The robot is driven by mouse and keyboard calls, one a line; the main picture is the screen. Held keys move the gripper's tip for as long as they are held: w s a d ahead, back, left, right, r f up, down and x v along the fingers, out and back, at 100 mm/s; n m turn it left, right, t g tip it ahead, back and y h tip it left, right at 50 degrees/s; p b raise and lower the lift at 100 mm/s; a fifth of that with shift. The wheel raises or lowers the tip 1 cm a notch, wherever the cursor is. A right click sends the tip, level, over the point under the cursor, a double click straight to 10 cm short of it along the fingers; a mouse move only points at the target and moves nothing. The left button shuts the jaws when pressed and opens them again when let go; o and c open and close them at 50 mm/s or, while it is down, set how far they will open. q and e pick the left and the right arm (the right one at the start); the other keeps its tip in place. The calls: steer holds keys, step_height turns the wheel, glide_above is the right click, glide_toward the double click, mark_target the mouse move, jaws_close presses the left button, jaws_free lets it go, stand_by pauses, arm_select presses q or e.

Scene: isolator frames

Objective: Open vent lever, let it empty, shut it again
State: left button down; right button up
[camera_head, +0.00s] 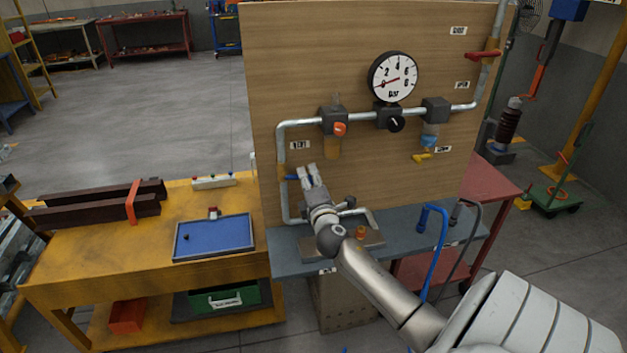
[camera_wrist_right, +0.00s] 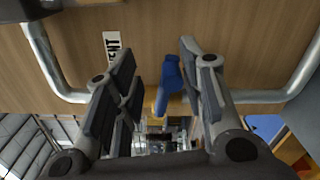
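The blue vent lever (camera_head: 291,177) sits on the left vertical pipe of the wooden panel (camera_head: 300,60), below a small label. My right gripper (camera_head: 308,169) is at this lever. In the right wrist view, the lever (camera_wrist_right: 172,78) lies between the open fingers (camera_wrist_right: 160,72), closer to the right one; I cannot tell whether it touches. The label (camera_wrist_right: 113,48) beside it ends in "ENT". The round gauge (camera_head: 394,78) is at the top of the panel; its red needle points towards the low end of the scale. My left gripper is not in view.
A yellow bench (camera_head: 95,245) with a blue tray (camera_head: 213,238) and dark beams stands at the left. A grey shelf (camera_head: 465,224) runs below the panel. A red lever (camera_head: 483,55), orange knob (camera_head: 340,129) and yellow lever (camera_head: 424,157) are also on the pipework.

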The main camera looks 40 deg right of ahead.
steer(key=v, duration=1.1)
steer(key=shift+s+a, duration=0.15)
steer(key=shift+s, duration=0.2)
